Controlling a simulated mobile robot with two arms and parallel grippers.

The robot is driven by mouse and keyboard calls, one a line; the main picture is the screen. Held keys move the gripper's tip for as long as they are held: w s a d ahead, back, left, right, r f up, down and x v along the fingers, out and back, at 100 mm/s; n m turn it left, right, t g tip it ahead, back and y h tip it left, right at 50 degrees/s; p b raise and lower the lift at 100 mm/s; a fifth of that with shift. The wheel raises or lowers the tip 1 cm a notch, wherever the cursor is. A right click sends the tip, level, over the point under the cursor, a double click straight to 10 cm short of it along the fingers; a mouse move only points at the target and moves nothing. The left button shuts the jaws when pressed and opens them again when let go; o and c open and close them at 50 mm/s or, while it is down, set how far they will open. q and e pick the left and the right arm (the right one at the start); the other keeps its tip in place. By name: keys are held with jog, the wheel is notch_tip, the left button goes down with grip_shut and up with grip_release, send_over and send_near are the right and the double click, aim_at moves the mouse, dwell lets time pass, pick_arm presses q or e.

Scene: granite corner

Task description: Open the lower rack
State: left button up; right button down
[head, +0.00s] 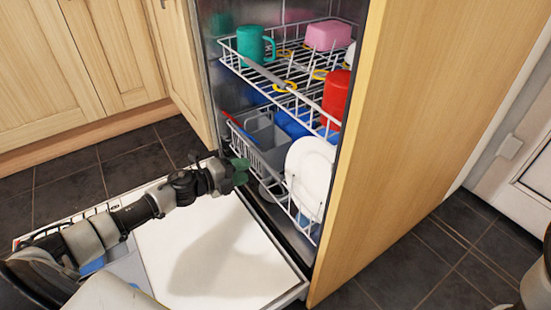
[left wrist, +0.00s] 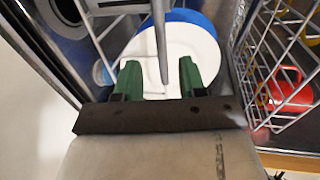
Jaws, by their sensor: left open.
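The lower rack (head: 246,152) is a white wire basket inside the dishwasher, behind the lowered door (head: 215,255). It holds a white plate (head: 310,178), a grey basket and blue items. My left gripper (head: 241,172) is at the rack's front side, above the door. In the left wrist view its green fingers (left wrist: 160,80) are apart, with a grey bar (left wrist: 160,35) showing between them. Whether they touch the bar I cannot tell. The white plate also shows beyond the fingers (left wrist: 200,50). My right gripper is out of view.
The upper rack (head: 285,75) holds a teal mug (head: 254,45), a pink container (head: 328,35) and a red mug (head: 336,97). A wooden panel (head: 425,110) stands along the right side. Dark tiled floor (head: 420,265) is free at the right.

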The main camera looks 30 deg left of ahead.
aim_at(266, 162)
pick_arm(q)
jog(key=b+x, duration=0.3)
jog(key=x, duration=0.5)
jog(key=shift+w+d+f, duration=0.1)
jog(key=shift+b+x, duration=0.35)
jog(key=shift+x, duration=0.4)
jog(key=shift+d, duration=0.1)
grip_shut()
